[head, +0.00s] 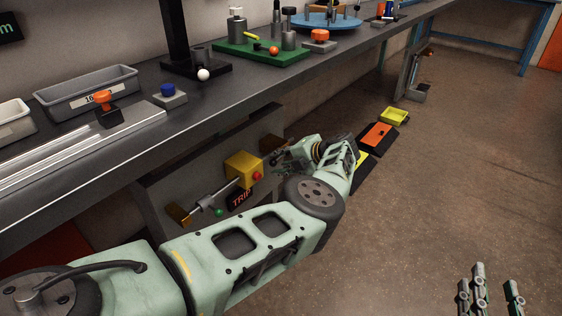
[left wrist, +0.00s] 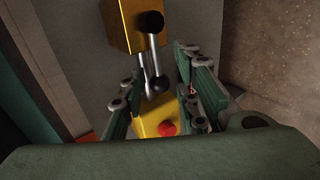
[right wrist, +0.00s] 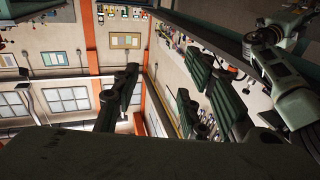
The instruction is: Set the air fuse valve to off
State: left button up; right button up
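In the left wrist view a yellow block (left wrist: 127,22) with a round black hub carries a metal lever (left wrist: 152,62) with a dark ball end; it looks like the air fuse valve. My left gripper (left wrist: 158,88) is open, with a finger on each side of the lever's ball end and gaps visible. In the head view my left gripper (head: 288,153) is at the panel under the bench, and my own arm hides most of the valve. My right gripper (head: 490,285) is open and empty over the floor; it also shows in the right wrist view (right wrist: 160,85).
A yellow box (head: 243,168) with a red button and a TRIP label (head: 240,198) is close by my left gripper. The bench (head: 130,140) overhangs the panel. The floor (head: 450,190) at right is clear.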

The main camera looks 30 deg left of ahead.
pick_arm(q)
jog(key=shift+c, duration=0.4)
grip_shut()
